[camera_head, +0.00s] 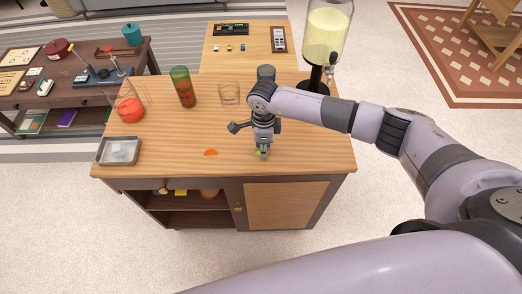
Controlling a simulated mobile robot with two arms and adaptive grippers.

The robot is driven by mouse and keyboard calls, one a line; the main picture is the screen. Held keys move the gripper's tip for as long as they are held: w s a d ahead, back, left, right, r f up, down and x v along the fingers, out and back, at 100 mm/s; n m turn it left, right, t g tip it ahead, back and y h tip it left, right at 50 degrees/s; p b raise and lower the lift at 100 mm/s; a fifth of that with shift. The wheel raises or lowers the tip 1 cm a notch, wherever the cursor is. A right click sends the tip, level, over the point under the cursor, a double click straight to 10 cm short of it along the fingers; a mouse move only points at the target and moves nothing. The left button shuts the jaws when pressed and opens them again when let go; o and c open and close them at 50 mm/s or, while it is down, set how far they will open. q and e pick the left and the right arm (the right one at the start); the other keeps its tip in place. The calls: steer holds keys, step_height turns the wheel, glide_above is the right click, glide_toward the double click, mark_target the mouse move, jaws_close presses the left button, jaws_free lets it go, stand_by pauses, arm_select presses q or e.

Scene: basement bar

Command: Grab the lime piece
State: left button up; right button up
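The lime piece (257,153) shows as a small green patch on the wooden counter top (190,150), near its front edge. My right gripper (263,155) points down right over it and hides most of it. The fingertips are at or just above the lime; I cannot tell whether they touch it. The fingers are too small and too much in line with the camera to tell whether they are open or shut. My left gripper is not in view.
An orange piece (210,152) lies left of the gripper. The front middle-left is mostly clear.

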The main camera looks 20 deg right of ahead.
steer(key=c, duration=0.5)
steer(key=shift+r, duration=0.1)
